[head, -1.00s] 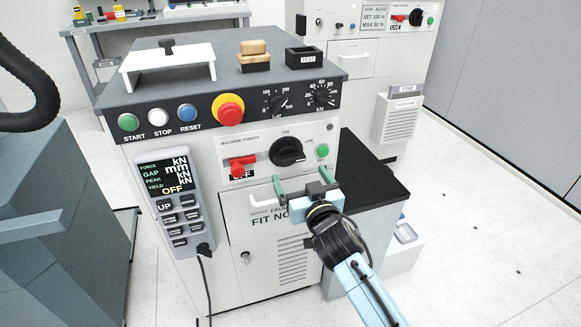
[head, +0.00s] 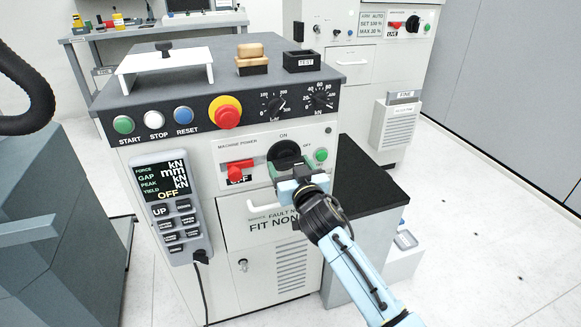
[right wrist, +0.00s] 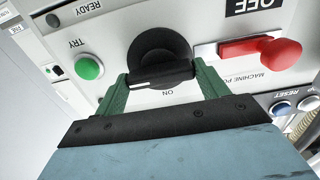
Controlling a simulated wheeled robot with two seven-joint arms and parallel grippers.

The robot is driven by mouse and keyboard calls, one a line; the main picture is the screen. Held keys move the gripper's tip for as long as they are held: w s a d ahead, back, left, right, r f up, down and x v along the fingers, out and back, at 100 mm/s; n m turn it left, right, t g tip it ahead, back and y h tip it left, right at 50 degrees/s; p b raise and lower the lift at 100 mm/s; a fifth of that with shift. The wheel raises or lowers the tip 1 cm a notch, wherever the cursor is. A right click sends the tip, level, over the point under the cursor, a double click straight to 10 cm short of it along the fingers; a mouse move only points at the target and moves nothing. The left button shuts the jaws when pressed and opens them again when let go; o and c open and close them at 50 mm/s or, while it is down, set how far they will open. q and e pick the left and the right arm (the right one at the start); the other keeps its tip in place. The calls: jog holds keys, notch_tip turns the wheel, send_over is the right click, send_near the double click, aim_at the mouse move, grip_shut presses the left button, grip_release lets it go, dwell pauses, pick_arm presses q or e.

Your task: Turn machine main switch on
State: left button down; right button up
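The machine power panel on the grey cabinet carries a black rotary knob (head: 284,154), with ON printed by it, and a red lever (head: 240,167) beside an OFF plate. My right gripper (head: 290,168) is at the black knob. The red lever (right wrist: 262,50) is outside the fingers, to the right there. My left gripper is not in view.
A green button (head: 320,155) is close right of the knob. Above are a red emergency button (head: 227,113) and two dials. A drawer handle (head: 265,204) lies below. A handheld display (head: 165,180) reading OFF hangs at the left of the cabinet front.

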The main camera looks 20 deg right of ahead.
jog(key=c, duration=0.4)
jog(key=shift+c, duration=0.2)
jog(key=n+p, duration=0.2)
jog(key=n, duration=0.3)
jog(key=shift+p, duration=0.3)
jog(key=n+p, duration=0.1)
jog(key=n, duration=0.2)
jog(key=shift+n, duration=0.4)
jog(key=n, duration=0.4)
jog(key=shift+n+p, duration=0.3)
jog(key=shift+p, duration=0.05)
jog(key=n, duration=0.4)
jog(key=shift+p, duration=0.3)
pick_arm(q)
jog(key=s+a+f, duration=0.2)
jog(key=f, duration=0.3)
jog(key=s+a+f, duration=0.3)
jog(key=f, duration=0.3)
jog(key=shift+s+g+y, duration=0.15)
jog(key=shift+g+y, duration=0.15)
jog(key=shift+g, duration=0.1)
pick_arm(e)
jog(key=shift+n, duration=0.4)
